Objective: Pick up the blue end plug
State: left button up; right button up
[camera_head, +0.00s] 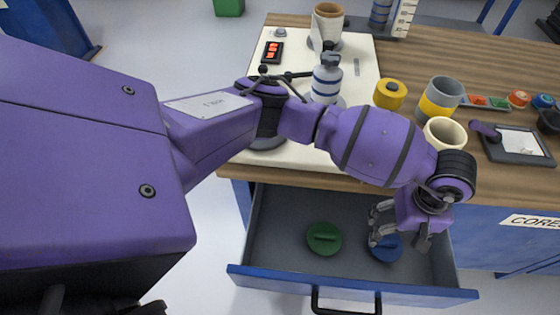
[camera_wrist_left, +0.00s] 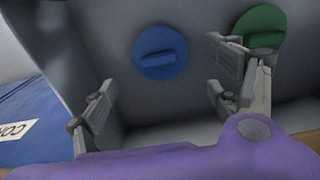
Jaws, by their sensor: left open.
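The blue end plug (camera_head: 386,249) is a round disc with a raised grip bar, lying on the floor of the open drawer (camera_head: 275,225). It also shows in the left wrist view (camera_wrist_left: 160,52), between and beyond the fingers. My left gripper (camera_head: 398,238) is open and empty above the plug, pointing down into the drawer. In the head view its fingers hide part of the plug. In the left wrist view the left gripper (camera_wrist_left: 160,95) has its fingers wide apart, not touching the plug. My right gripper is not in view.
A green end plug (camera_head: 323,238) lies in the drawer left of the blue one; a finger overlaps it in the wrist view. The drawer front with its black handle (camera_head: 345,298) and side walls surround them. Cups, a yellow roll (camera_head: 390,94) and a tablet (camera_head: 517,144) stand on the worktop.

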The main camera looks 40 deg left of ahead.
aim_at(388, 241)
pick_arm(q)
jog(key=f, duration=0.3)
jog(key=shift+s, duration=0.25)
notch_tip(388, 241, down, 4)
jog(key=shift+w, duration=0.15)
jog(key=shift+c, duration=1.7)
jog(key=c, duration=0.6)
jog(key=shift+w, duration=0.1)
jog(key=shift+c, duration=0.3)
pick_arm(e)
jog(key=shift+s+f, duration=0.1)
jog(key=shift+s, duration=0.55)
pick_arm(q)
jog(key=shift+r, duration=0.1)
